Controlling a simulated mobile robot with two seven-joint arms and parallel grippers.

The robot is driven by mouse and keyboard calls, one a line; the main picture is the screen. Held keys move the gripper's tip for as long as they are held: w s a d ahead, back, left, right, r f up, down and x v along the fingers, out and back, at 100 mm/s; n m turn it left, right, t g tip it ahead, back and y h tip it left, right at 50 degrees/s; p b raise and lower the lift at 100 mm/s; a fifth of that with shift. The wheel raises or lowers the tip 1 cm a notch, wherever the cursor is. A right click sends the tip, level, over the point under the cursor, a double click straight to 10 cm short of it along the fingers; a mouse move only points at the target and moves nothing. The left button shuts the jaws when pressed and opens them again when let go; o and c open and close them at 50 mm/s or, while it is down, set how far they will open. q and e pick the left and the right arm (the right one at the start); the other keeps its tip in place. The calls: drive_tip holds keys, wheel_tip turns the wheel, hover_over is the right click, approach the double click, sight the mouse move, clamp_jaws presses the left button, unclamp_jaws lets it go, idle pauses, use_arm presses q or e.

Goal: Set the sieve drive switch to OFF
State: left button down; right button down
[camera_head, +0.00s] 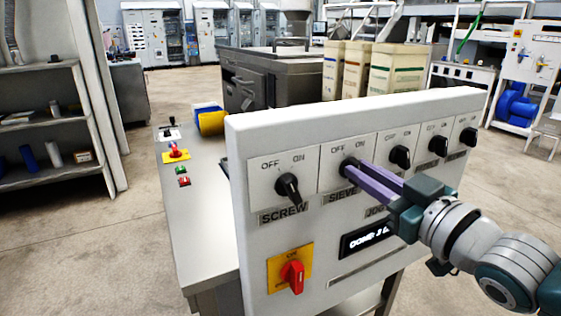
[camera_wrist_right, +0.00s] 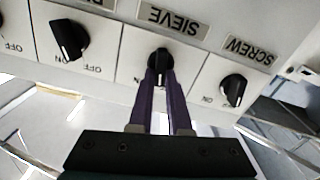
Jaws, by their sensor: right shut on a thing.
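The sieve drive switch (camera_head: 346,163) is a black rotary knob on the white control panel (camera_head: 270,130), second from the left, with OFF and ON marks above and a SIEVE label below. It also shows in the right wrist view (camera_wrist_right: 158,60), where the picture is upside down. My right gripper (camera_head: 352,170) comes in from the right, its purple fingers shut on this knob; they also show in the right wrist view (camera_wrist_right: 160,77). The fingers partly cover the knob, so I cannot tell for certain which mark it points to. My left gripper is out of view.
The SCREW knob (camera_head: 288,187) is close on the left, and the JOG-row knob (camera_head: 399,157) is close on the right. A red handle (camera_head: 292,276) on a yellow plate sits below. A metal table (camera_head: 205,230) with small buttons stands left of the panel.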

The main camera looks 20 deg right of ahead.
drive_tip(key=shift+a+n, duration=0.1)
drive_tip(key=shift+n, duration=0.9)
drive_tip(key=c, duration=0.9)
unclamp_jaws()
drive_tip(key=shift+o, duration=0.2)
drive_tip(key=s+p, duration=0.1)
drive_tip(key=s, duration=0.9)
drive_tip(key=shift+d, duration=0.4)
